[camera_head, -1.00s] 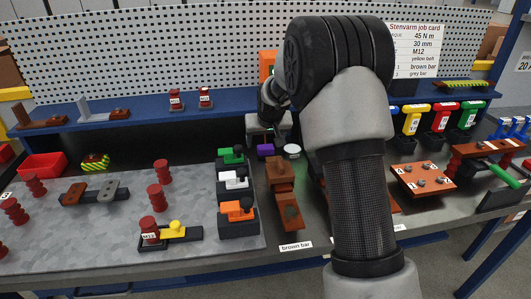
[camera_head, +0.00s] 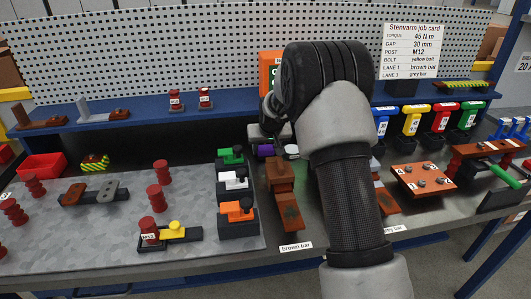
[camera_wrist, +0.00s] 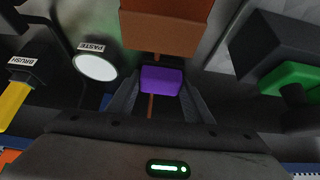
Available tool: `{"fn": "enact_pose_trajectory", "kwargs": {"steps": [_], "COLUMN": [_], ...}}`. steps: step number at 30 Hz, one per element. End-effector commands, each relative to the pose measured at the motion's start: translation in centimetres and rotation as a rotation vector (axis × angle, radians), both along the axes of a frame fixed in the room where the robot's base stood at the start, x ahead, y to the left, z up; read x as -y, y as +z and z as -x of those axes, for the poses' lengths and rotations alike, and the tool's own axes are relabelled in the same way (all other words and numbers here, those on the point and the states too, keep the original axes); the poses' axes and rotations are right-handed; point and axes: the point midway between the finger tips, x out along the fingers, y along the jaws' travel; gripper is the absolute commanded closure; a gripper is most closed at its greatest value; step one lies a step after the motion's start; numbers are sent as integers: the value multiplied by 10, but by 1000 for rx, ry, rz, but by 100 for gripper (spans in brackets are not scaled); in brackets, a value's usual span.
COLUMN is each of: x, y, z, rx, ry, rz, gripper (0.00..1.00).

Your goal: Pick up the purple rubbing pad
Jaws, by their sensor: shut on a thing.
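The purple rubbing pad (camera_wrist: 161,80) sits between the two fingers of my gripper (camera_wrist: 158,92) in the wrist view. The fingers are shut on it, one on each side. In the head view the purple pad (camera_head: 265,150) shows as a small block at the back of the bench, left of a white round tin. My arm covers part of that area, and the fingers are hard to make out there. I cannot tell whether the pad touches the bench.
A white-lidded paste tin (camera_wrist: 95,66) and a brush holder (camera_wrist: 22,75) stand close on one side of the gripper. A block with a green part (camera_wrist: 290,75) is on the other. Brown bars (camera_head: 285,190) lie in front of the pad.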

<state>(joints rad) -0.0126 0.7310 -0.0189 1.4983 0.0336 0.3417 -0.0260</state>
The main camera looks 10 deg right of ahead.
Motion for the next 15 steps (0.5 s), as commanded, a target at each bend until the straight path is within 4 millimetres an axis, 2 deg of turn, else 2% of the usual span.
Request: {"fn": "enact_pose_trajectory", "kwargs": {"steps": [8, 15], "x": [0, 0], "y": [7, 53], "z": [0, -1], "rx": [2, 5], "ry": [0, 0], "rz": [0, 0], "gripper": [76, 76]}}
